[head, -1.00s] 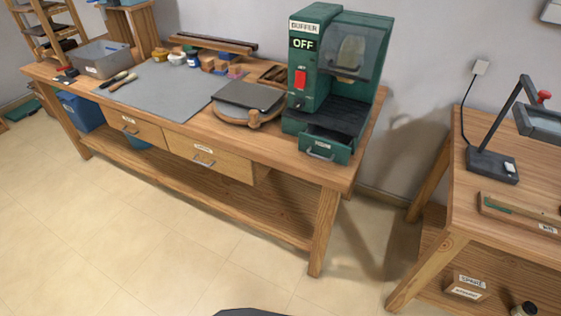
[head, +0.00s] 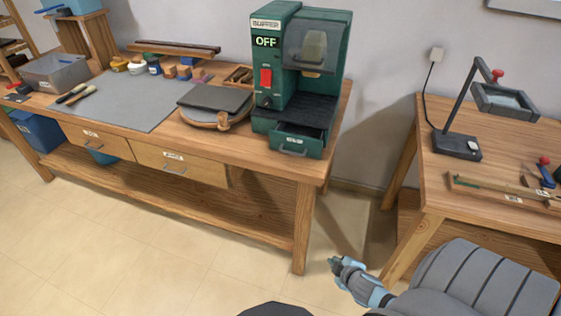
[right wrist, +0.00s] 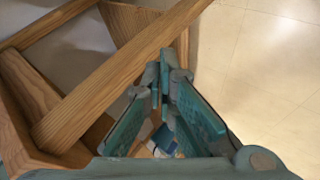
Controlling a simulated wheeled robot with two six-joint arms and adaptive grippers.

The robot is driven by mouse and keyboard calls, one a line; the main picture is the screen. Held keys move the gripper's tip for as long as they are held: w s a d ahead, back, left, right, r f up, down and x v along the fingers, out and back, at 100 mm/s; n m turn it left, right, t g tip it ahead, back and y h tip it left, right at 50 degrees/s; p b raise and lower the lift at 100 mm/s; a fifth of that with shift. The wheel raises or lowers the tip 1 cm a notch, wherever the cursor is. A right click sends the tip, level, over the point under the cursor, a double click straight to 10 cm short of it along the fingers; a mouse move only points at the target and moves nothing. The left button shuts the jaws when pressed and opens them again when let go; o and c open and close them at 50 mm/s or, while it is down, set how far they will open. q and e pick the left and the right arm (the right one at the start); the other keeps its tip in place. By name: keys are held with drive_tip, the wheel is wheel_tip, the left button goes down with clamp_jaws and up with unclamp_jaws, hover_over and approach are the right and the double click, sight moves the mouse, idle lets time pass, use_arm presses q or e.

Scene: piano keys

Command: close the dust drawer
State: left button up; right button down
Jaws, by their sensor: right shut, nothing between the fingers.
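The dust drawer (head: 297,142) is the green drawer with a grey handle at the base of the green buffer (head: 270,90). In the head view it stands pulled out past the front of the machine, with its open top showing. The buffer's display reads OFF. My right gripper (head: 334,264) is shut and empty, low over the floor in front of the gap between the two benches, well below and to the right of the drawer. In the right wrist view its fingers (right wrist: 164,62) are together beside wooden bench parts. My left gripper is not in view.
The buffer stands at the right end of a long wooden bench (head: 235,155), beside a round wooden stand with a dark plate (head: 214,98). A second bench (head: 465,190) with a lamp-like stand (head: 460,143) is at right. Open floor (head: 140,240) lies in front.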

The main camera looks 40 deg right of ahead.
drive_tip(key=w+a+r+n+t, duration=0.1)
drive_tip(key=w+r+n+t, duration=0.3)
drive_tip(key=r, duration=0.5)
drive_tip(key=w+a+r+n+t+y+b, duration=0.15)
drive_tip(key=w+r, duration=0.35)
drive_tip(key=r, duration=0.5)
drive_tip(key=w+a+r+n+t, duration=0.25)
drive_tip(key=w+r, duration=0.25)
drive_tip(key=r, duration=0.4)
drive_tip(key=w+d+f, duration=0.1)
drive_tip(key=w+d, duration=0.1)
drive_tip(key=w, duration=0.1)
drive_tip(key=w+d+f, duration=0.1)
drive_tip(key=w, duration=0.3)
drive_tip(key=w+d, duration=0.2)
drive_tip(key=w, duration=0.2)
drive_tip(key=shift+w+d+f, duration=0.15)
drive_tip(key=shift+d+f, duration=0.15)
drive_tip(key=shift+f, duration=0.1)
drive_tip(key=shift+r, duration=0.1)
